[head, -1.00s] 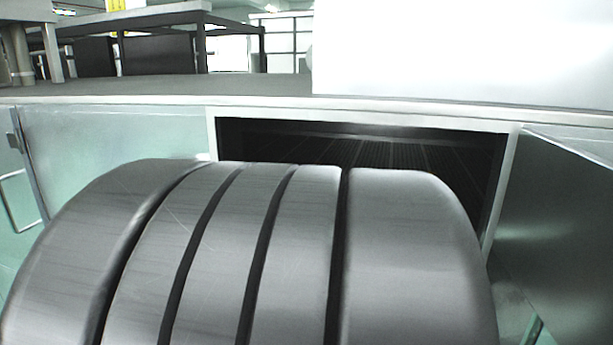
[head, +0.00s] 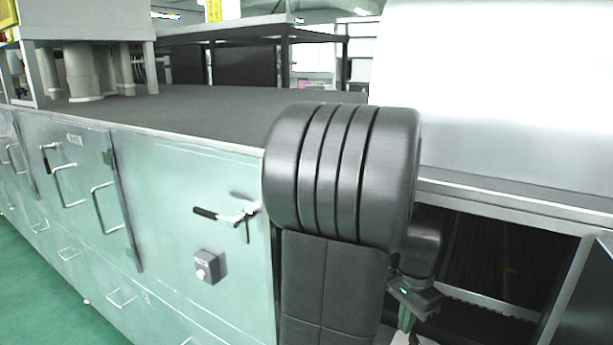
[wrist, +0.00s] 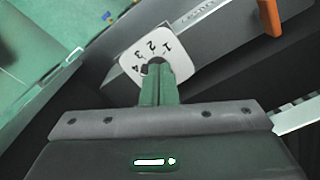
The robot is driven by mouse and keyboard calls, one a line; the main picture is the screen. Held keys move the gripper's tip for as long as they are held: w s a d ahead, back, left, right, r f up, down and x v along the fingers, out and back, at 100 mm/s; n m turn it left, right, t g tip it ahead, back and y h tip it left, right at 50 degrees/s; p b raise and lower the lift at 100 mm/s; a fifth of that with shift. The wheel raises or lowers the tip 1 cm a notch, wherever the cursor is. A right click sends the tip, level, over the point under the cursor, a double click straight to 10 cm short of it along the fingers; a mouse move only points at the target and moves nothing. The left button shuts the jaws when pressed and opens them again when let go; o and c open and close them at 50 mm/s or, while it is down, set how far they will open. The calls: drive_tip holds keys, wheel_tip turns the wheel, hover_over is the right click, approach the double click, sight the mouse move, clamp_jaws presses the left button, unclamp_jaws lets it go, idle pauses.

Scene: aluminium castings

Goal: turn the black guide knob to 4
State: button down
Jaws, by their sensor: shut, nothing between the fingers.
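A white dial plate (wrist: 135,49) with the numbers 1 to 4 shows in the wrist view, tilted. The black guide knob (wrist: 155,61) sits on it, mostly hidden behind my fingers. A dark part of it shows close to the 4, but I cannot tell its exact setting. My gripper (wrist: 157,68) is shut, with its green fingertips over the knob; I cannot tell whether they touch it. In the head view my gripper (head: 407,322) is low in front of the open cabinet bay, partly cut off.
A green cabinet (head: 180,170) runs to the left, with a black-handled lever (head: 230,215) and a small grey box (head: 210,266) on its front. An open door (head: 585,300) stands at the right. An orange part (wrist: 270,16) shows in the wrist view.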

sight(410, 343)
wheel_tip(410, 343, down, 6)
drive_tip(key=b, duration=0.4)
drive_tip(key=shift+w+d, duration=0.15)
drive_tip(key=shift+d, duration=0.45)
idle(0.8)
drive_tip(key=shift+s+d+p, duration=0.25)
drive_tip(key=shift+s+p, duration=0.25)
drive_tip(key=shift+p, duration=0.35)
idle(0.3)
drive_tip(key=shift+s+a, duration=0.1)
drive_tip(key=shift+a, duration=0.05)
drive_tip(key=shift+s+a+r, duration=0.1)
drive_tip(key=shift+s+a, duration=0.05)
drive_tip(key=shift+a, duration=0.05)
wheel_tip(410, 343, up, 6)
drive_tip(key=p, duration=0.5)
